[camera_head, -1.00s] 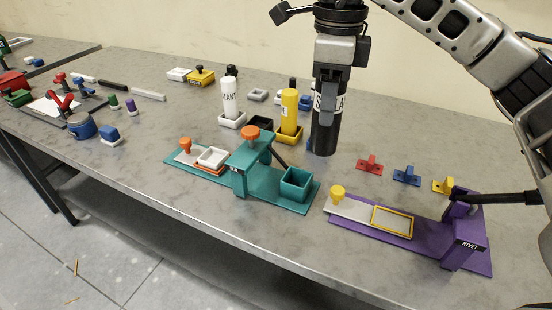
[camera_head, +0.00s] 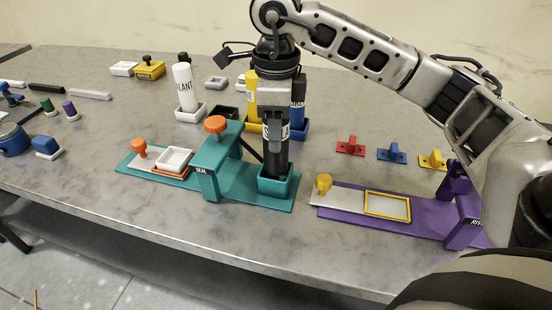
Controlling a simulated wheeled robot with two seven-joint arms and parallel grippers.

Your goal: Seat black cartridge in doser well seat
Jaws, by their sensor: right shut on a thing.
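My right gripper (camera_head: 277,130) is shut on the black cartridge (camera_head: 276,158), which has a white lettered band and stands about upright. The cartridge is at the square teal well seat (camera_head: 277,189) at the right end of the teal SEAL doser (camera_head: 230,183). Its lower end shows within the well's rim, and the near wall hides its bottom, so I cannot tell if it rests on the floor of the well. The doser's arch with an orange knob (camera_head: 216,124) stands just left. My left gripper is not in view.
White sealant (camera_head: 184,88), yellow (camera_head: 252,92) and blue (camera_head: 298,98) cartridges stand in holders behind. A purple RIVET fixture (camera_head: 430,220) lies to the right. Red, blue and yellow small parts sit behind it. The table front is clear.

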